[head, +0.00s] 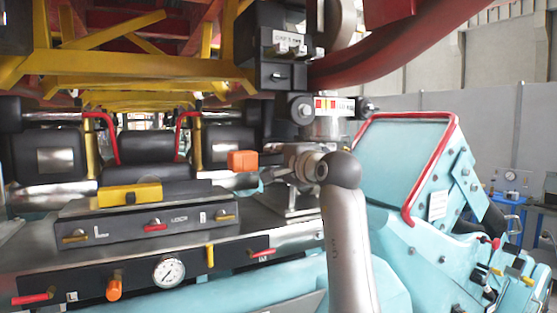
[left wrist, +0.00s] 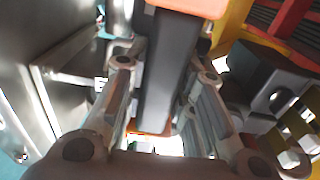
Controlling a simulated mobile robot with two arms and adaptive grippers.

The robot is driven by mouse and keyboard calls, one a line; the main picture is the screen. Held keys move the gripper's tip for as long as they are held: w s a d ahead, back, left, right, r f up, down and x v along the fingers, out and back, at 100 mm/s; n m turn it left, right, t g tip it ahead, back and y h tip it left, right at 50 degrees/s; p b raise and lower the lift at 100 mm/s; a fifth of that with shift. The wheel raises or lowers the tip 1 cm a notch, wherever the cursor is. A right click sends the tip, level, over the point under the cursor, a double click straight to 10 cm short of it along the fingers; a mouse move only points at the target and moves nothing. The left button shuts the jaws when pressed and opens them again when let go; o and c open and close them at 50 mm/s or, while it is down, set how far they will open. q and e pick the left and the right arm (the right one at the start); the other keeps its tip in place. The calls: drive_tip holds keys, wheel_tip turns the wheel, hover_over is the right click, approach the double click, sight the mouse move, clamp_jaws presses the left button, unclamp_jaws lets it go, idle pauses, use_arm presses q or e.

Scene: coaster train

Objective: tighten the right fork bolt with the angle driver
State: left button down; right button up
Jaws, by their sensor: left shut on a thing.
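My left gripper (head: 283,172) is at the middle of the head view, partly hidden behind my own grey arm link. In the left wrist view its two fingers (left wrist: 165,95) are shut on a dark bar with orange ends, which looks like the angle driver (left wrist: 172,70). In the head view an orange block, apparently the driver's end (head: 242,160), sticks out left of the gripper. Above it, round metal bolt heads flank a bracket with a red and yellow label: one on the left (head: 302,110), one on the right (head: 366,105). The driver appears apart from both. My right gripper is not in view.
A control panel (head: 150,228) with levers and a pressure gauge (head: 168,271) lies low on the left. A yellow block (head: 130,194) sits above it. A turquoise seat shell with a red rim (head: 405,165) stands close on the right. Yellow beams (head: 140,65) and a red rail hang overhead.

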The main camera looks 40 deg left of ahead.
use_arm(q)
drive_tip(key=shift+r, duration=0.3)
drive_tip(key=shift+a, duration=0.15)
drive_tip(key=shift+w+a+p, duration=0.25)
drive_tip(key=shift+a+p, duration=0.15)
drive_tip(key=shift+a, duration=0.25)
drive_tip(key=shift+p, duration=0.35)
drive_tip(key=shift+x, duration=0.9)
idle(1.6)
